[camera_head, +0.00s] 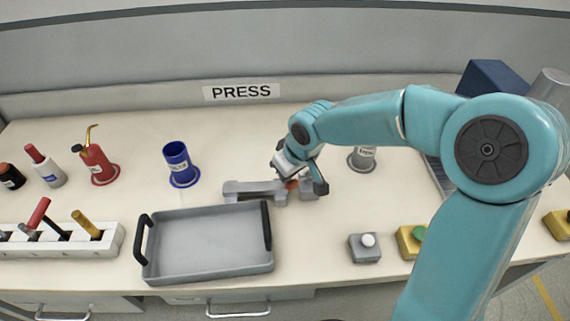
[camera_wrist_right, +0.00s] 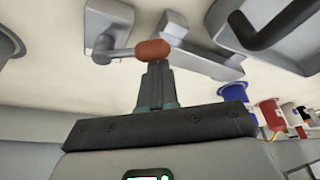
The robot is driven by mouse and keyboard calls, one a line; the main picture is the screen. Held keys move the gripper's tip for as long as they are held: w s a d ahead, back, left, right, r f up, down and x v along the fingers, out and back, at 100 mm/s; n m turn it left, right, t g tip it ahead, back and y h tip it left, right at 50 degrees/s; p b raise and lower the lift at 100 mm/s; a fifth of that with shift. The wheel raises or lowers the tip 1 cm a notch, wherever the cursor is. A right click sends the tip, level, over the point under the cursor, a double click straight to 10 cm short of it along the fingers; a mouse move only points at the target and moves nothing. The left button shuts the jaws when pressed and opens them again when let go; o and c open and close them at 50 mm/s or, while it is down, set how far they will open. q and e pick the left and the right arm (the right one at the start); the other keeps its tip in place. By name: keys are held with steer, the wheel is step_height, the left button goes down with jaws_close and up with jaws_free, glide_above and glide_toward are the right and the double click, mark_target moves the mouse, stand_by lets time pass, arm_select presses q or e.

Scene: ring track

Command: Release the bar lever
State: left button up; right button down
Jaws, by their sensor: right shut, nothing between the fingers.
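The bar lever shows in the head view as a low grey bar fixture (camera_head: 252,188) on the bench, with an orange-red knob (camera_head: 291,184) at its right part. In the right wrist view the knob (camera_wrist_right: 152,49) sits on the end of a short grey arm (camera_wrist_right: 122,53) that runs left to a grey block (camera_wrist_right: 107,44). My right gripper (camera_head: 297,176) is over the knob; in the wrist view its fingers (camera_wrist_right: 157,75) are together, with their tips right at the knob. I cannot tell whether they touch it. The left gripper is not in view.
A grey tray (camera_head: 210,274) with black handles lies in front of the lever. A blue cup (camera_head: 178,160) stands to the left, and a grey cup (camera_head: 363,157) to the right behind my arm. A grey box with a white button (camera_head: 368,240) is at the front right. A PRESS sign (camera_head: 241,91) is behind.

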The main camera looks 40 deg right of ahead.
steer(key=s+n, duration=0.1)
steer(key=n+y+p, duration=0.1)
steer(key=shift+s+r+n, duration=0.1)
steer(key=shift+s+n, duration=0.25)
steer(key=shift+n, duration=0.05)
steer(key=shift+s+n, duration=0.45)
steer(key=shift+n, duration=0.35)
steer(key=n, duration=0.1)
steer(key=s+n, duration=0.1)
steer(key=g+y+b, duration=0.1)
steer(key=shift+s+d+f+n, duration=0.15)
steer(key=shift+d+f+n, duration=0.1)
steer(key=shift+n, duration=0.15)
steer(key=shift+s+d+n+y+b, duration=0.3)
steer(key=shift+s+n+y+b, duration=0.15)
steer(key=shift+n, duration=0.55)
steer(key=shift+s+d+n+g, duration=0.1)
steer(key=shift+s+n+g, duration=0.05)
steer(key=shift+n+g, duration=0.15)
steer(key=shift+s+d+r+b, duration=0.1)
steer(key=shift+s+b, duration=0.05)
steer(key=shift+b, duration=0.2)
steer(key=shift+s+d, duration=0.1)
steer(key=shift+d, duration=0.05)
